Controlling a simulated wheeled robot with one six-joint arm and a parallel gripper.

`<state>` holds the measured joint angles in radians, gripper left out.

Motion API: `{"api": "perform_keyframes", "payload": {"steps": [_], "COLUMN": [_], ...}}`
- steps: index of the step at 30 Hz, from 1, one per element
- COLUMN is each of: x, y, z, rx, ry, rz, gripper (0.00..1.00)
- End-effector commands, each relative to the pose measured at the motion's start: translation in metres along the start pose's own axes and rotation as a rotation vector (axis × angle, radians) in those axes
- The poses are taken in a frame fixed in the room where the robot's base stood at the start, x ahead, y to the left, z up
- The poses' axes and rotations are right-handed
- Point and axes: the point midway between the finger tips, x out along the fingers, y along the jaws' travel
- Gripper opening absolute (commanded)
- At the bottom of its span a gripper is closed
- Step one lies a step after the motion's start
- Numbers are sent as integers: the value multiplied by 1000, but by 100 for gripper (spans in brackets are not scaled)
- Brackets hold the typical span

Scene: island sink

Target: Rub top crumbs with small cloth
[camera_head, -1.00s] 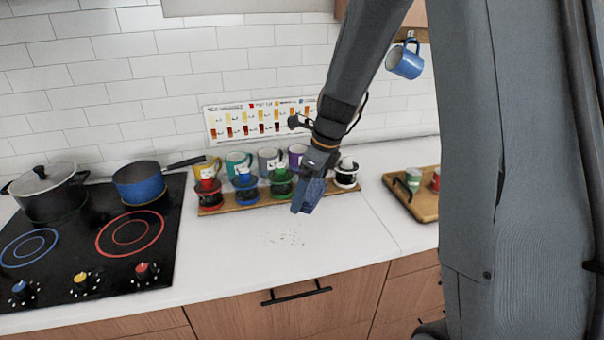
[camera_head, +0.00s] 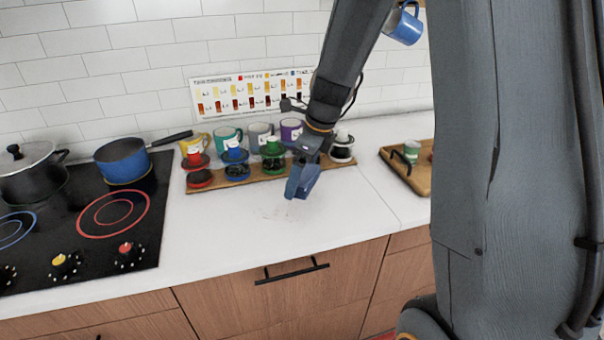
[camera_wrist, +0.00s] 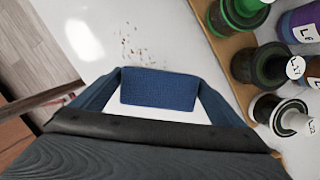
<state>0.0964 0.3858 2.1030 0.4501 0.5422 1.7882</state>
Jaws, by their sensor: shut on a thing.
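My gripper (camera_head: 300,188) is above the white countertop (camera_head: 340,225) and is shut on a small blue cloth (camera_wrist: 158,89). In the wrist view the cloth is held between the two fingers as a folded, flat-edged pad. The crumbs (camera_wrist: 135,48) lie as a small scatter of brown bits just beyond the cloth. In the head view the crumbs (camera_head: 275,213) show only faintly on the counter, to the left of the cloth. I cannot tell whether the cloth touches the counter.
A black cooktop (camera_head: 95,235) with a blue pan (camera_head: 122,161) is at the left. A wooden tray (camera_head: 418,181) is at the right. The counter's front edge is close to the crumbs.

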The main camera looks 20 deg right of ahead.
Motion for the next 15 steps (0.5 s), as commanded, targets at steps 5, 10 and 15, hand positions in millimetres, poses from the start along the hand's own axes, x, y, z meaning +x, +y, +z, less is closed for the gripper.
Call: {"api": "perform_keyframes", "payload": {"steps": [5,10,15], "x": [-1,-6,-13], "y": [0,2,2], "z": [0,0,-2], "rx": [0,2,7], "ry": [0,0,-1], "rz": [0,2,2], "gripper": [75,75,75]}}
